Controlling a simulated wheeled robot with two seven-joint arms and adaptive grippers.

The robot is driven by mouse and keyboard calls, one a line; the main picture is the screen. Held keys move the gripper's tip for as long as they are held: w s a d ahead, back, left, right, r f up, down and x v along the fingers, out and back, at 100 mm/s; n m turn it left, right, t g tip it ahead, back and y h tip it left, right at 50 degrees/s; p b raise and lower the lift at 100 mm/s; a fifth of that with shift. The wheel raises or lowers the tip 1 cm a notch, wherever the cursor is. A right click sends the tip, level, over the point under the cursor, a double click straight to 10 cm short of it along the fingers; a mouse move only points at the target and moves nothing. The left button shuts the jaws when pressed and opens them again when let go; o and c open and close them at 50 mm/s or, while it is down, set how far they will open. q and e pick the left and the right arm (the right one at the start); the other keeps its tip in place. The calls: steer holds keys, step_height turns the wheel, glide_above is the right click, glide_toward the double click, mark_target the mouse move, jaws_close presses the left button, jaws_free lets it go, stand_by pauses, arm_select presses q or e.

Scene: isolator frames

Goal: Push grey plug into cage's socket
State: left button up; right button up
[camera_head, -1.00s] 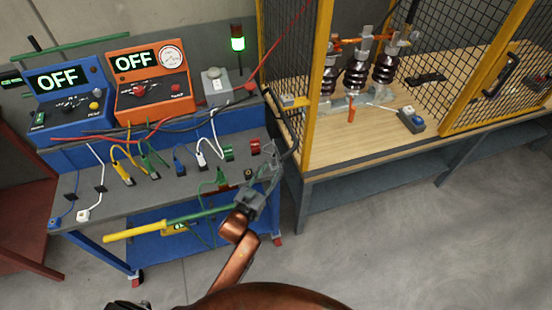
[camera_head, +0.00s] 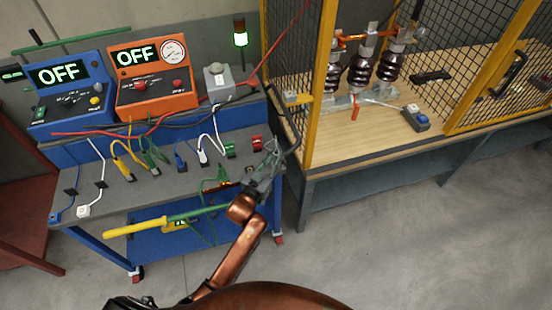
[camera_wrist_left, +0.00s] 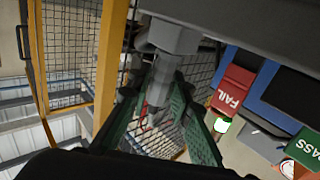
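My left gripper (camera_head: 264,178) is over the right front corner of the blue cart, left of the cage post. In the left wrist view its two green fingers (camera_wrist_left: 160,100) close in from both sides on the grey plug (camera_wrist_left: 168,62), which has a wide faceted head and a narrower cylinder. In the head view the plug is small and hard to separate from the gripper; a dark cable (camera_head: 293,140) runs up from there. The yellow-framed cage (camera_head: 325,85) is to the right. A small pale fitting (camera_head: 293,97) sits at its near post; I cannot tell whether it is the socket. My right gripper is out of view.
The cart top (camera_head: 130,195) holds several coloured leads and a red box (camera_head: 257,144). A blue unit (camera_head: 72,88) and an orange unit (camera_head: 152,78) read OFF. A yellow-green rod (camera_head: 160,222) crosses the cart's front. Dark insulators (camera_head: 360,72) stand inside the cage.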

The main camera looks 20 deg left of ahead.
arm_select(q)
steer(key=shift+c, duration=0.7)
jaws_close()
